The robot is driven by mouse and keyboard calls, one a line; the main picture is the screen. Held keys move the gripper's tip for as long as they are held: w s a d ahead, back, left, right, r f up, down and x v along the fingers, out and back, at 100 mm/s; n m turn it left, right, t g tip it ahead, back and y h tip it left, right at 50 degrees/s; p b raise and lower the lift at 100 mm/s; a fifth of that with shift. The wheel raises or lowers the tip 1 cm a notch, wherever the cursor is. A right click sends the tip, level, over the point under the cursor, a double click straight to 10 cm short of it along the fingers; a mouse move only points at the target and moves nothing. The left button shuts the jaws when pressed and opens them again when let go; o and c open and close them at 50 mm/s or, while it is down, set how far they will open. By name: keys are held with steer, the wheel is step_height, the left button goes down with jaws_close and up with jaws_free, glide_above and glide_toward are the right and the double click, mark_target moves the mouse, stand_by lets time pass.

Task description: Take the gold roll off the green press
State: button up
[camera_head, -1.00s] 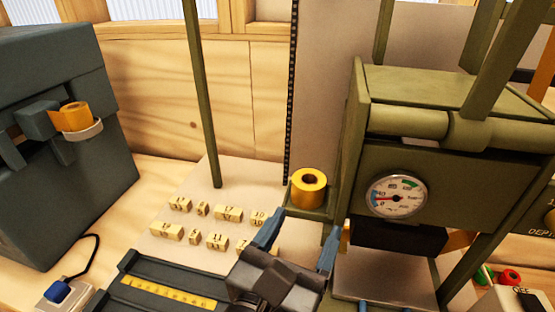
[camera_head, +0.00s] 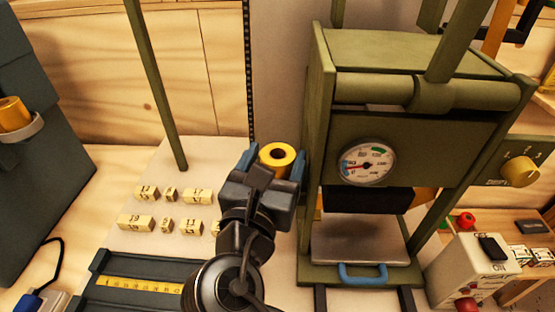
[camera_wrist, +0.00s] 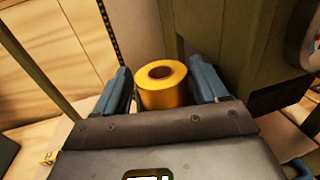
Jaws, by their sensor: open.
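The gold roll (camera_head: 278,156) stands upright at the left side of the green press (camera_head: 400,150), with its dark centre hole facing up. It also shows in the wrist view (camera_wrist: 162,85). My gripper (camera_head: 272,168) is open, with one blue finger to the left of the roll and one to the right. In the wrist view the fingers flank the roll, with a narrow gap visible at the left. The roll's lower part and the shelf under it are hidden by my gripper.
A dark grey machine (camera_head: 30,190) with another gold roll (camera_head: 13,114) stands at the left. Several small number blocks (camera_head: 146,193) and a tray with a yellow ruler (camera_head: 140,285) lie left of my arm. A white switch box (camera_head: 480,268) stands at the right.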

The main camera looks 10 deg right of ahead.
steer(key=shift+c, duration=0.2)
steer(key=c, duration=0.8)
steer(key=shift+r, duration=0.1)
steer(key=shift+c, duration=0.2)
